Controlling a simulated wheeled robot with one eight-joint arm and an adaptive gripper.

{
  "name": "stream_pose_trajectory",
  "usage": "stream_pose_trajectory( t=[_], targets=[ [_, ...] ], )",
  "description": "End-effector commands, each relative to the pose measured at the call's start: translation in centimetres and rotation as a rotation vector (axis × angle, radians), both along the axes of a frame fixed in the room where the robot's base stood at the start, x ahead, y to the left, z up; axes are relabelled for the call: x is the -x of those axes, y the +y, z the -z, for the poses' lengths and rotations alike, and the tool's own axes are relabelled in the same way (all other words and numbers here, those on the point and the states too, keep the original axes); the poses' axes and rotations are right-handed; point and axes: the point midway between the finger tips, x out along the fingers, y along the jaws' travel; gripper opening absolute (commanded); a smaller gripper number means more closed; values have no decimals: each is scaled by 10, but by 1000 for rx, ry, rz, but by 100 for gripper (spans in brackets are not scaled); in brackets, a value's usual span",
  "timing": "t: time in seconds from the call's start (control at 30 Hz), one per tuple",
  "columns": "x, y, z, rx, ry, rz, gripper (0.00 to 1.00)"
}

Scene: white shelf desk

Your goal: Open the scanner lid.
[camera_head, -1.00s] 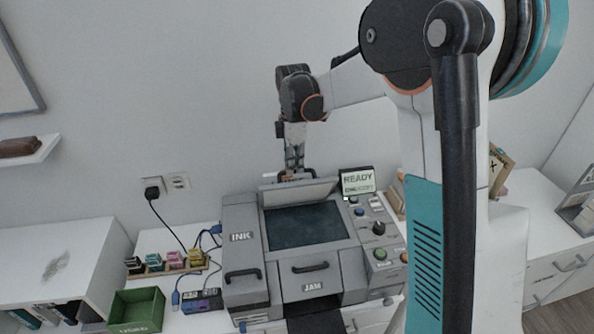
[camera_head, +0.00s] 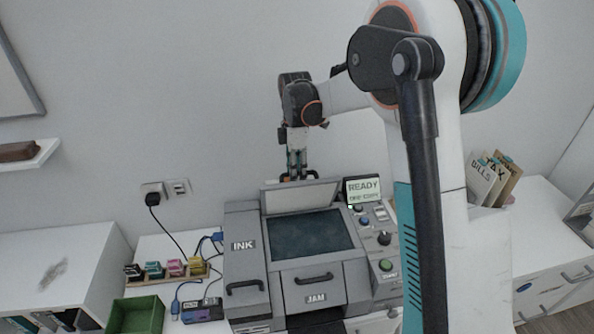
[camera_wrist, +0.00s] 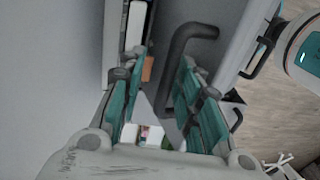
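The scanner (camera_head: 246,262) is a grey machine with a dark glass bed (camera_head: 310,235). Its lid (camera_head: 300,197) stands raised and nearly upright along the back edge of the glass. My gripper (camera_head: 297,172) is at the lid's top edge, beside its dark handle. In the wrist view, the teal fingers of my gripper (camera_wrist: 163,75) are apart, and the dark bent handle (camera_wrist: 187,50) lies close to the right finger, partly between the two. I cannot tell whether a finger touches it.
A READY display (camera_head: 363,190) and a knob and button panel (camera_head: 383,238) are on the scanner's right. Ink bottles (camera_head: 170,268), a green bin (camera_head: 137,314) and cables are on the left. The wall stands close behind; paper folders (camera_head: 492,178) stand at right.

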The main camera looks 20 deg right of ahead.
Motion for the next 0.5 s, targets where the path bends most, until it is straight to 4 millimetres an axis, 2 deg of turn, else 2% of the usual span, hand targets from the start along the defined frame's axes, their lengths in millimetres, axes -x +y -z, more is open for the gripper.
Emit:
stream_pose_trajectory(
  t=[0.33,0.5],
  targets=[
    [1,1,-6,0,3,0,31],
    [0,1,-22,0,3,0,31]
  ],
)
